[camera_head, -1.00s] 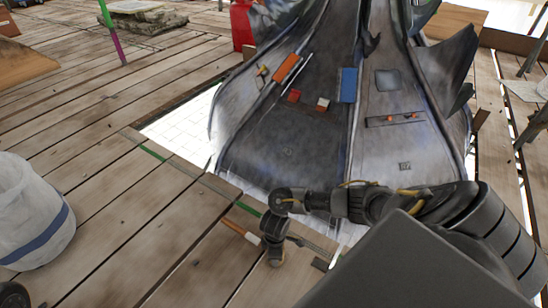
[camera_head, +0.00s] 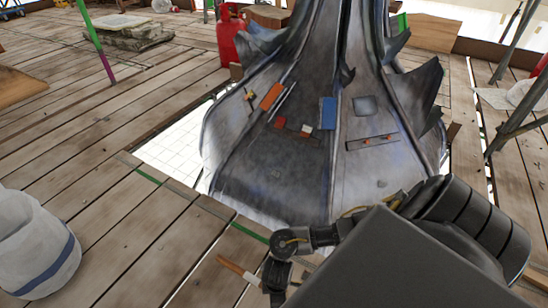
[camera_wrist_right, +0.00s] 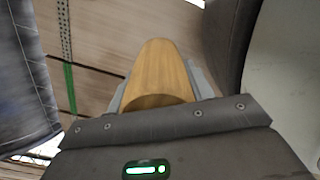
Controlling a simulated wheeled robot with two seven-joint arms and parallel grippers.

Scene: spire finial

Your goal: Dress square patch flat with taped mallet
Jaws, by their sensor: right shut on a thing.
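A grey square patch (camera_head: 363,105) lies on the right-hand face of the dark metal spire piece (camera_head: 310,185) in the head view. My right arm comes in from the lower right, in front of the spire's base. My right gripper (camera_wrist_right: 158,98) is shut on a rounded tan wooden piece (camera_wrist_right: 158,72), apparently part of the mallet. The mallet's head and tape cannot be made out in the wrist view. A brown stick with a pale end (camera_head: 238,268) shows beside my right wrist in the head view; I cannot tell whether it is held. My left gripper is not in view.
Orange (camera_head: 271,97) and blue (camera_head: 328,113) blocks and small red and white pieces rest on the spire. Open gaps edge the plank deck (camera_head: 120,220). Jagged fins stick out at the spire's right.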

